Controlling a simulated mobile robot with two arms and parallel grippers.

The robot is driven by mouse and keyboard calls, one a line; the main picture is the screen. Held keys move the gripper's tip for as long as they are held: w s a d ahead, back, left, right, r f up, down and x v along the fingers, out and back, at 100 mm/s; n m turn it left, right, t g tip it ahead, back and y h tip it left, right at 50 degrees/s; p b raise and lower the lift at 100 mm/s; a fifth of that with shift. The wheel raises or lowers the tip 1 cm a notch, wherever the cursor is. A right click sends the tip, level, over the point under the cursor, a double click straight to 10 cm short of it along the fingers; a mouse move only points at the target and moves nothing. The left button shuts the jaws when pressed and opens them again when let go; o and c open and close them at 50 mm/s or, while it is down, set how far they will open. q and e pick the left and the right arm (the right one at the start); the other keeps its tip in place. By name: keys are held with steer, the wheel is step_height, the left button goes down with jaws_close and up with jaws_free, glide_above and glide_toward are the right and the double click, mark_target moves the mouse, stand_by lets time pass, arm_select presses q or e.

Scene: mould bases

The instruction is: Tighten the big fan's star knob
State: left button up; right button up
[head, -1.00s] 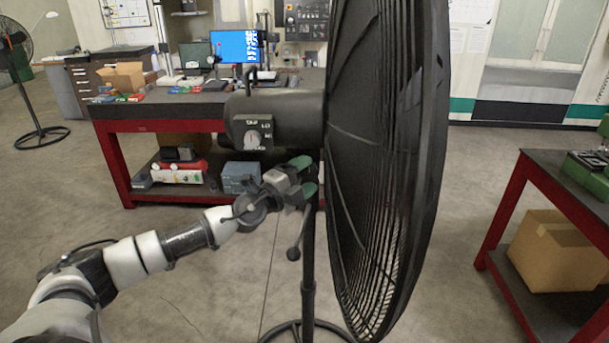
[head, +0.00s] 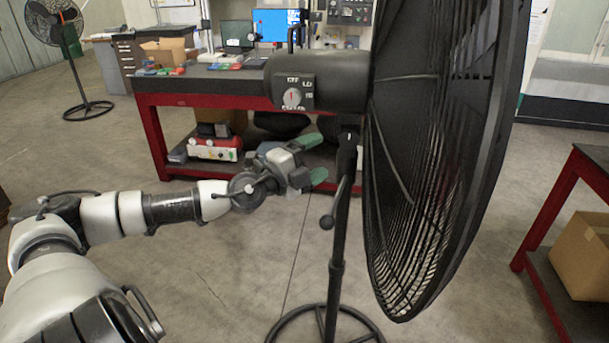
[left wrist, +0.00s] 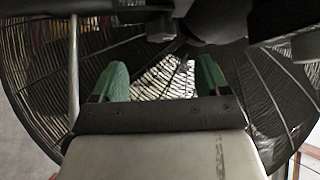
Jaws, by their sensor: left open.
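The big black fan (head: 440,150) stands at centre right, its caged head facing right. Its motor housing (head: 335,82) carries a control box with a dial (head: 293,97). Its upright pole (head: 337,255) rises from a ring base. A thin rod with a rounded dark end (head: 327,222) hangs beside the pole. My left gripper (head: 314,158) is open and empty, left of the pole and below the housing. Its green fingertips (left wrist: 162,75) point towards the cage.
A red-framed workbench (head: 205,88) with a monitor and small boxes stands behind the fan. Another red-framed bench (head: 590,165) with a cardboard box (head: 583,257) below is at the right. A smaller fan (head: 60,30) stands far left.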

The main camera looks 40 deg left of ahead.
arm_select(q)
steer(key=p+v, duration=0.1)
steer(key=v, duration=0.1)
steer(key=shift+s, duration=0.3)
arm_select(e)
steer(key=shift+r, duration=0.2)
stand_by(0.6)
